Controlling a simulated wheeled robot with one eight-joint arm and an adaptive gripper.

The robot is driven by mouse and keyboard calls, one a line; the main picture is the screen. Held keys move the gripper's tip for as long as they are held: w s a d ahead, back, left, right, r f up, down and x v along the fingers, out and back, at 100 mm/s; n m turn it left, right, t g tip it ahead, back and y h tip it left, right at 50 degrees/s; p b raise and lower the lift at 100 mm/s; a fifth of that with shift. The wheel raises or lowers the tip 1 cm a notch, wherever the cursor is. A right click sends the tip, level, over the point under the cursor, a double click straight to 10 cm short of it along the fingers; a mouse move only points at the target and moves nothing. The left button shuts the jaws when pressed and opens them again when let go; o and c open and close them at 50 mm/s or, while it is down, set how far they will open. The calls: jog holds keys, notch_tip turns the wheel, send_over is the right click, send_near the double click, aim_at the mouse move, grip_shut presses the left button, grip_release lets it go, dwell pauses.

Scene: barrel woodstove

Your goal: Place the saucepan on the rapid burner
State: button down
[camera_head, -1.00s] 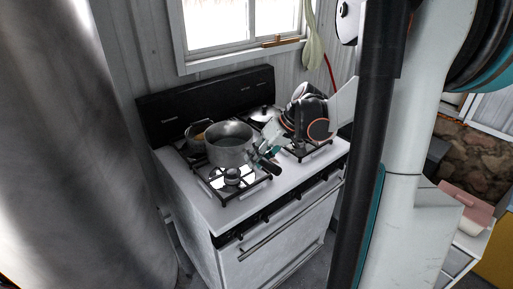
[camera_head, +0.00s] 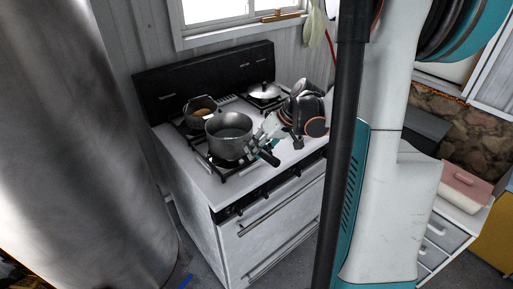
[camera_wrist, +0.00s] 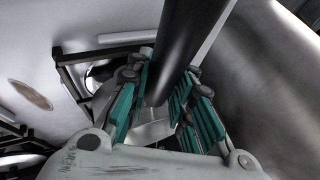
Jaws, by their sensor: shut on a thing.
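The grey metal saucepan (camera_head: 229,138) is upright over the front left burner (camera_head: 222,162) of the white stove (camera_head: 215,195). Its body hides most of that burner, and I cannot tell whether its base touches the grate. My gripper (camera_head: 263,146) is at the right of the saucepan, shut on its dark handle (camera_head: 270,158). In the wrist view the black handle (camera_wrist: 190,45) lies between the teal finger pads of my gripper (camera_wrist: 155,100). The pictures do not show clearly which burner is the rapid one.
A smaller pot (camera_head: 201,106) stands on the back left burner, close behind the saucepan. A lidded pan (camera_head: 264,92) is at the back right. The dark backboard (camera_head: 215,80) rises behind. A large metal cylinder (camera_head: 90,150) stands left of the stove.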

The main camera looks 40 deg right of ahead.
jog(key=c, duration=1.4)
grip_release()
jog(key=shift+f, duration=0.1)
jog(key=p+v, duration=0.3)
jog(key=v, duration=0.9)
